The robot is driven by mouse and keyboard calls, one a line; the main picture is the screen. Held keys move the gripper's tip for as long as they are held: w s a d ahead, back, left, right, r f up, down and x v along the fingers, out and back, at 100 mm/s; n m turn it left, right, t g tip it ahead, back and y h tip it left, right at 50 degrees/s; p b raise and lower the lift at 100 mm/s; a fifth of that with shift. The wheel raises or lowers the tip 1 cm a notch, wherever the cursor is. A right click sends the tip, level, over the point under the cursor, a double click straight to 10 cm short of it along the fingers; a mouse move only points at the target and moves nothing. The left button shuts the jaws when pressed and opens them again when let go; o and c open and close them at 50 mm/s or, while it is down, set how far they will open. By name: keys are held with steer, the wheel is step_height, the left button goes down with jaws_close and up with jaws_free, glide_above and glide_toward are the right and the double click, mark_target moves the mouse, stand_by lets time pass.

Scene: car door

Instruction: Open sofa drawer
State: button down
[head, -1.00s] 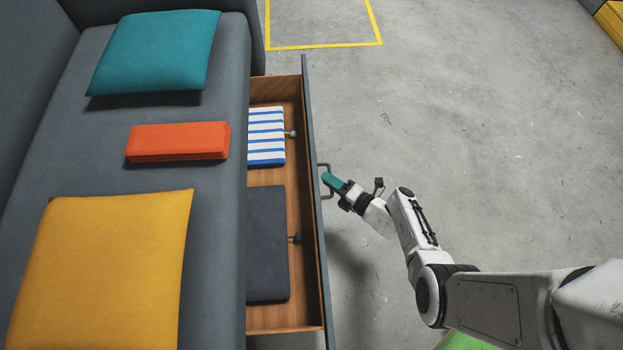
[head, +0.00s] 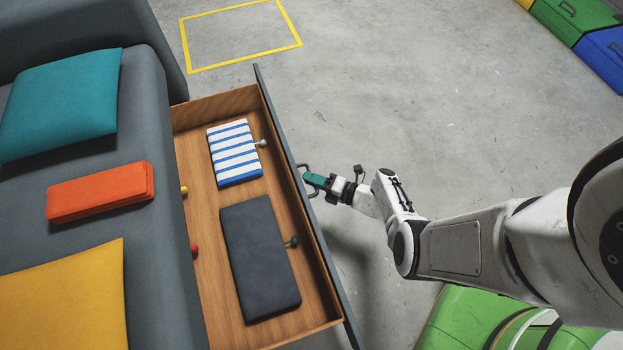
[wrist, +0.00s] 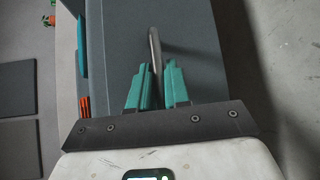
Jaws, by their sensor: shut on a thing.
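The sofa drawer (head: 203,235) is wooden inside with a dark grey front panel, and it stands pulled out from the grey sofa (head: 148,190). Its metal handle (head: 308,178) is on the outer face of the front. My gripper (head: 316,181), with teal fingers, is shut on the handle. In the wrist view the handle (wrist: 154,50) shows as a bar running between the two fingers (wrist: 158,85). The drawer holds a blue-and-white striped cloth (head: 235,153) and a dark folded cloth (head: 258,258).
Teal (head: 60,105), orange (head: 100,192) and yellow (head: 65,300) items lie on the sofa seat. Red (head: 194,250) and yellow (head: 184,190) knobs show at the drawer's inner side. Green and blue boxes (head: 605,55) stand at the upper right.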

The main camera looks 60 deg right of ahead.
steer(key=c, duration=1.2)
jaws_free()
steer(key=s+d+r+p, duration=0.1)
steer(key=s+p, duration=0.1)
steer(key=s, duration=0.8)
steer(key=shift+s+d+r, duration=0.2)
steer(key=shift+s+d, duration=0.1)
